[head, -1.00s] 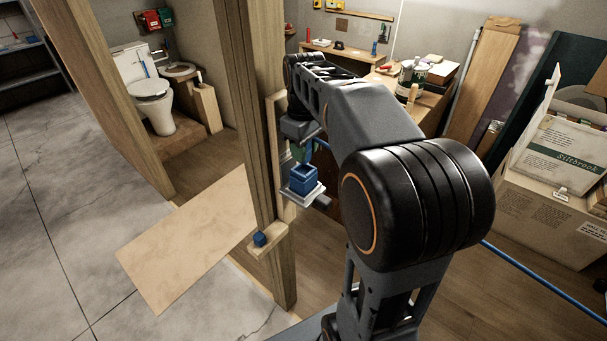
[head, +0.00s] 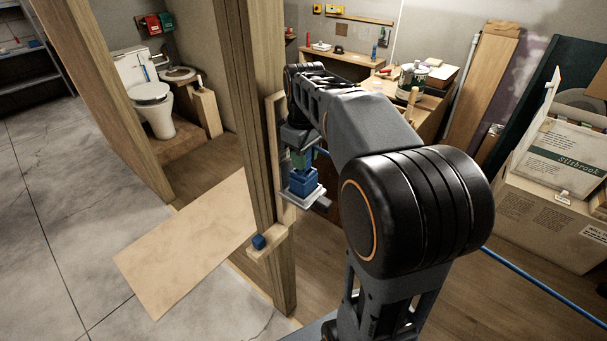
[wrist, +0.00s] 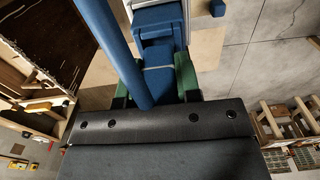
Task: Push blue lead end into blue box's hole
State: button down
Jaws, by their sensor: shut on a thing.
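My gripper (wrist: 158,82) is shut on the blue lead end (wrist: 160,84), held between two green fingers in the wrist view. The blue lead (wrist: 112,38) runs from it across the upper left. The blue box (wrist: 158,20) lies just beyond the lead end in the wrist view; the two overlap or nearly touch. In the head view, the blue box (head: 304,184) sits on a pale bracket (head: 297,196) by the wooden post. My gripper (head: 301,158) is right above it. The box's hole is hidden, so I cannot tell whether the end is inside.
A wooden post (head: 262,120) stands close left of my gripper. A small blue cube (head: 259,241) sits on a wooden ledge (head: 272,243) low on the post. A workbench (head: 440,92) with cans is behind; a cardboard box (head: 550,215) stands at right.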

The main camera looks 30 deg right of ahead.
jog(key=shift+f+b, duration=0.8)
jog(key=shift+f, duration=0.3)
dwell(0.9)
jog(key=c, duration=0.7)
grip_release()
jog(key=shift+c, duration=0.2)
notch_tip(320, 180, up, 14)
jog(key=shift+f+p, duration=0.1)
jog(key=shift+p, duration=0.5)
